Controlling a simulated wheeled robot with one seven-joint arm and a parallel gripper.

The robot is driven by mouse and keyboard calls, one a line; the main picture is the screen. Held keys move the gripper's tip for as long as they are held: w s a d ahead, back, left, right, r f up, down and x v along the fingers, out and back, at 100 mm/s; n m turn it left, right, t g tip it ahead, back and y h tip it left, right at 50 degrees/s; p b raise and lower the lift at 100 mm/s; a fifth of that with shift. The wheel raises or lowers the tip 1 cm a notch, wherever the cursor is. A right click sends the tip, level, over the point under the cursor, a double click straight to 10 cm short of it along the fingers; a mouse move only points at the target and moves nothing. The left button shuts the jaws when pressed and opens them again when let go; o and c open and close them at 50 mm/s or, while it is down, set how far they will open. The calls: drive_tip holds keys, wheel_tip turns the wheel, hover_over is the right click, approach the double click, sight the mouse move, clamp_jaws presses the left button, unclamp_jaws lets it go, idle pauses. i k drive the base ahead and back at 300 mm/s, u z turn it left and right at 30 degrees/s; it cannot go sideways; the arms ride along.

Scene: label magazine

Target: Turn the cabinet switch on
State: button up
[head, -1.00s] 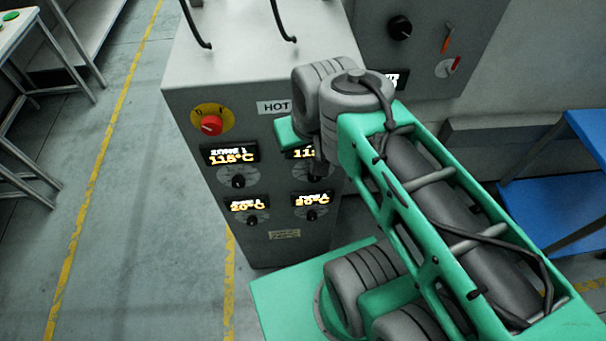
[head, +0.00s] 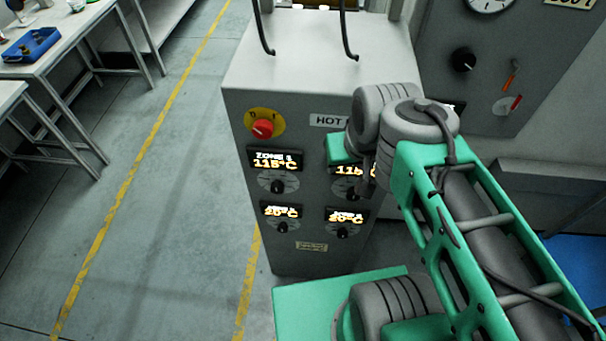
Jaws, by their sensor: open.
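The cabinet (head: 355,255) is a grey box with a light top, standing left of my arm. Its switch is a red knob (head: 263,129) on a round yellow plate (head: 250,117), high on the left of the front face. The plate has marks at its upper left and upper right; the knob's exact setting is too small to tell. My gripper (head: 367,178) shows only as a small dark part below my wrist, in front of the right side of the panel. It is open, well right of the switch and apart from it. My wrist hides much of it.
Below the switch are lit temperature displays (head: 275,161) with black dials (head: 278,186). Dark curved handles (head: 350,40) rise at the top. A wall panel (head: 440,60) with a black knob stands behind at right. Worktables (head: 75,45) are at far left; the floor (head: 190,200) between is clear.

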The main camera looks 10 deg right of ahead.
sight(263, 130)
drive_tip(key=z, duration=2.1)
drive_tip(key=k, duration=1.75)
drive_tip(key=u, duration=2.65)
drive_tip(key=i, duration=0.5)
